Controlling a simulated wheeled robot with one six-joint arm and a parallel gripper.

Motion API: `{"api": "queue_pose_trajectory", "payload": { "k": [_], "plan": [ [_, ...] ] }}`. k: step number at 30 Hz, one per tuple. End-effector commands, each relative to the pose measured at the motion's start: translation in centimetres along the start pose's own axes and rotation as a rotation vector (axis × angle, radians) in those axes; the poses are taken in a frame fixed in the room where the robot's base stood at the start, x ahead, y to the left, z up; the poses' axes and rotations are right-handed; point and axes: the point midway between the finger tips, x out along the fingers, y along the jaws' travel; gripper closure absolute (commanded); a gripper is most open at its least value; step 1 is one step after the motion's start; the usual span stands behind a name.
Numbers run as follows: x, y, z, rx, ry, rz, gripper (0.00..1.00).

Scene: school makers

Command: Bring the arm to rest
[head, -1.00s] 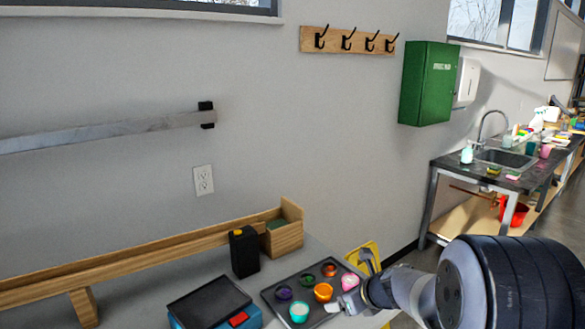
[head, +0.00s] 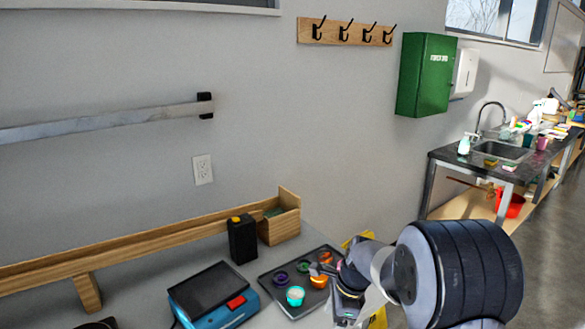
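My arm reaches in from the lower right of the head view, bent low over the right end of the grey worktop. My gripper (head: 338,295) is at the right edge of a dark tray (head: 268,281). Its fingers are small and partly overlapped by the wrist, so their opening is unclear. I see nothing clearly held. The tray's right side is hidden by my arm.
A wooden rail and box (head: 280,226) run behind. Something yellow (head: 357,240) is behind my arm. A sink bench (head: 470,160) is far right, with floor before it.

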Motion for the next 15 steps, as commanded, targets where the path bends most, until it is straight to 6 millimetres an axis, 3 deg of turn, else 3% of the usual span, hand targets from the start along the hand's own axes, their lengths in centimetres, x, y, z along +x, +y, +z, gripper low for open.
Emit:
{"api": "queue_pose_trajectory", "payload": {
  "k": [15],
  "plan": [
    [1.0, 1.7, -3.2, -0.628, 0.243, 0.092, 0.31]
  ]
}}
